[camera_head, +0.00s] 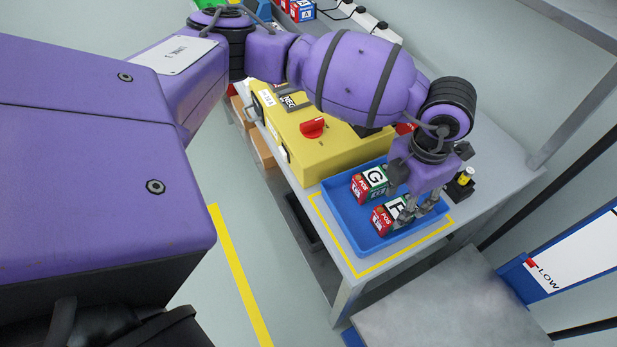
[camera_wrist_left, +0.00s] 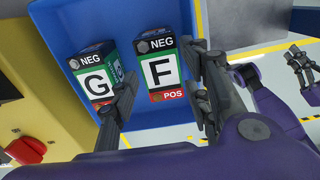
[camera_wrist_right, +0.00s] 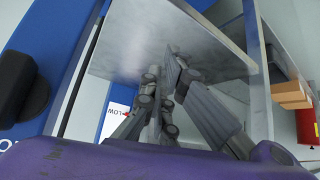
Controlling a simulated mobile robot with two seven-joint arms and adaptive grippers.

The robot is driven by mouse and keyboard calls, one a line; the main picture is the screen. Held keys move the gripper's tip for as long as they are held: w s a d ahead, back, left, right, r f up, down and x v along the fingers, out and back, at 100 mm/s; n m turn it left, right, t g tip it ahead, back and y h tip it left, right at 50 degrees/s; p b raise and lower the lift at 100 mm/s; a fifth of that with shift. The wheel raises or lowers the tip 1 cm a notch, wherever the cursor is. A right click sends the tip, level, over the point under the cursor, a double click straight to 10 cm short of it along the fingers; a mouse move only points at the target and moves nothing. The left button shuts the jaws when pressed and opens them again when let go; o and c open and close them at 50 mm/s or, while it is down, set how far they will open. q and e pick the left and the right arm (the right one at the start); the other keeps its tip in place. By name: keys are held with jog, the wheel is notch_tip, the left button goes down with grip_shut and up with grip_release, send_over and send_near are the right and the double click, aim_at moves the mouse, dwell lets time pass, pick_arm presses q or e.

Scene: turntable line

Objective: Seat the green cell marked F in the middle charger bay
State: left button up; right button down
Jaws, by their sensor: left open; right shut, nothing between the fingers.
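The green cell marked F (camera_head: 384,220) lies in a blue tray (camera_head: 345,223), its lettered face up. It also shows in the left wrist view (camera_wrist_left: 161,71), with a NEG end and a red POS end. My left gripper (camera_head: 418,212) is over the tray at this cell, and partly hides it in the head view. Its fingers (camera_wrist_left: 162,98) are open, one on each side of the F cell; I cannot tell if they touch it. My right gripper (camera_wrist_right: 163,100) is shut and empty, away from the tray. I cannot make out the charger's middle bay.
A similar cell marked G (camera_head: 370,186) lies beside F in the tray, close to one left finger. A yellow box (camera_head: 318,150) with a red knob (camera_head: 312,128) stands beside the tray. Red and blue cells (camera_head: 301,11) and a white power strip (camera_head: 362,17) are at the far end.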

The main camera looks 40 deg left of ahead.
aim_at(398, 208)
pick_arm(q)
jog(key=f, duration=0.4)
jog(key=shift+s+f, duration=0.1)
jog(key=shift+s, duration=0.1)
jog(key=shift+w, duration=0.1)
grip_shut()
